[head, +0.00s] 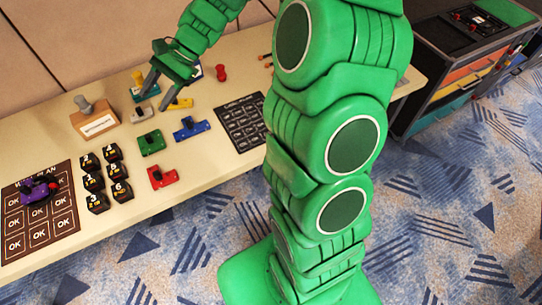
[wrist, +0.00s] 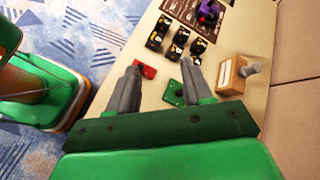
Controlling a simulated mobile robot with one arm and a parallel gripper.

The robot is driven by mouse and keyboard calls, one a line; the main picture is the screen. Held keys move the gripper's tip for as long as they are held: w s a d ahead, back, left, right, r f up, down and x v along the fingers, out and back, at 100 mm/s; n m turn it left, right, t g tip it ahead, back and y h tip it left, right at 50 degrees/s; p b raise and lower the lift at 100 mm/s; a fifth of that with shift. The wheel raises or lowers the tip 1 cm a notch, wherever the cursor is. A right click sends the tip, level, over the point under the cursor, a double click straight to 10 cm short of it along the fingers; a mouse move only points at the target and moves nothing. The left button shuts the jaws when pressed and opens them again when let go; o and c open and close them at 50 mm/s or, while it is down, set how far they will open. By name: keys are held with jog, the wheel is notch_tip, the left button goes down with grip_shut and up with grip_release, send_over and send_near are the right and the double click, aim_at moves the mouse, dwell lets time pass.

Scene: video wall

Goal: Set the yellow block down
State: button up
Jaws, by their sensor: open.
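The yellow block (head: 181,103) lies on the cream table, just right of my gripper's near fingertip in the head view. It looks flat and low, and whether a finger touches it I cannot tell. My gripper (head: 157,98) is open above the table, its two grey fingers pointing down. In the wrist view my gripper (wrist: 164,66) has its fingers spread wide with nothing held between them. I cannot make out the yellow block there; the gripper's body covers the lower part of that view.
A grey block (head: 142,115), green block (head: 151,142), red block (head: 162,177) and blue block (head: 191,128) lie close by.

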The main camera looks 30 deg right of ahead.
jog(key=s+d+r+n+g+h, duration=0.1)
jog(key=s+r+n+h, duration=0.15)
jog(key=s, duration=0.55)
jog(key=s+d+r+n+h, duration=0.2)
jog(key=s+n, duration=0.1)
jog(key=s, duration=0.5)
jog(key=s+d+n+h, duration=0.2)
jog(key=s+d, duration=0.3)
jog(key=s, duration=0.3)
jog(key=s+d+n+t+h, duration=0.1)
jog(key=s+d+n+h, duration=0.1)
jog(key=s+d, duration=0.3)
jog(key=s+h, duration=0.1)
jog(key=s, duration=0.2)
jog(key=shift+d+r+h, duration=0.25)
jog(key=shift+r+h, duration=0.05)
jog(key=shift+h, duration=0.05)
